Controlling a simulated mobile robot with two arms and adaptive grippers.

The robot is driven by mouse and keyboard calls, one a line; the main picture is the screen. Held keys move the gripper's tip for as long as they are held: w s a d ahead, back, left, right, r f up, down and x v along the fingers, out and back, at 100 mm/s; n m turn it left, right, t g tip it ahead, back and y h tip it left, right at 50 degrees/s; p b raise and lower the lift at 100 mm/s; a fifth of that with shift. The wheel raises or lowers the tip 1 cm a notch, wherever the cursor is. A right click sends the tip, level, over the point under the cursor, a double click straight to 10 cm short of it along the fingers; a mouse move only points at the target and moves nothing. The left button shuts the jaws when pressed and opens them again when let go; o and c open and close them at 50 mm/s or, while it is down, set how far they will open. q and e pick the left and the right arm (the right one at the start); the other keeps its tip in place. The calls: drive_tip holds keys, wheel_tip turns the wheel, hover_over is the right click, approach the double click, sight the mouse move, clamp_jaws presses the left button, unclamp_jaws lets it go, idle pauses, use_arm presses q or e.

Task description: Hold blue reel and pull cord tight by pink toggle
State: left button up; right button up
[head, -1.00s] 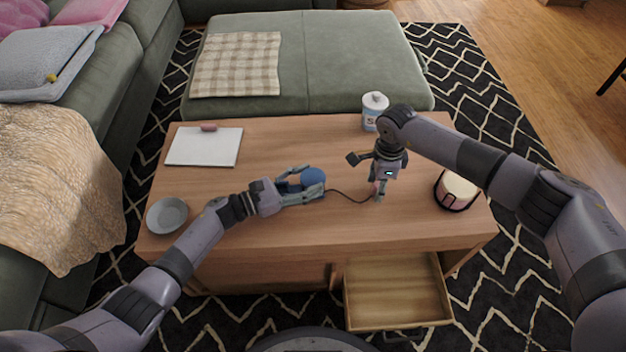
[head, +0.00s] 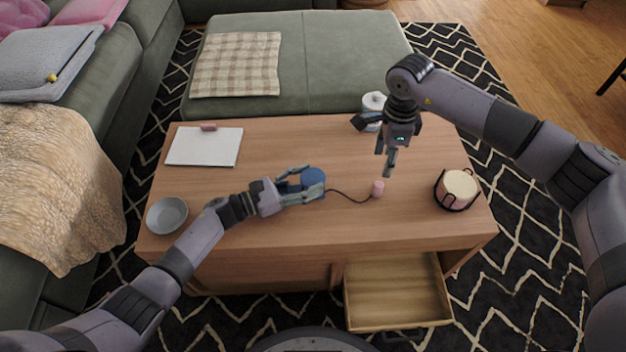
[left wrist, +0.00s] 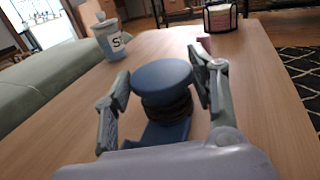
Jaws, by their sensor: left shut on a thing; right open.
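The blue reel (head: 312,180) stands on the wooden table, left of its middle. It also fills the middle of the left wrist view (left wrist: 162,82). My left gripper (head: 303,187) is shut on the reel, with one finger on each side of it. A dark cord (head: 347,196) runs from the reel to the right and sags in a curve on the table. The pink toggle (head: 378,187) stands at the cord's end, right of the reel. My right gripper (head: 385,165) is open and empty above and just behind the toggle, apart from it.
A black holder with a cream stack (head: 457,189) stands at the right. A white-and-blue canister (head: 373,104) is behind my right gripper. A white pad (head: 204,147) and a grey bowl (head: 167,215) are at the left. An open drawer (head: 397,291) juts out in front.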

drive_tip(key=shift+r, duration=0.4)
use_arm(q)
drive_tip(key=o, duration=1.2)
drive_tip(key=shift+o, duration=0.2)
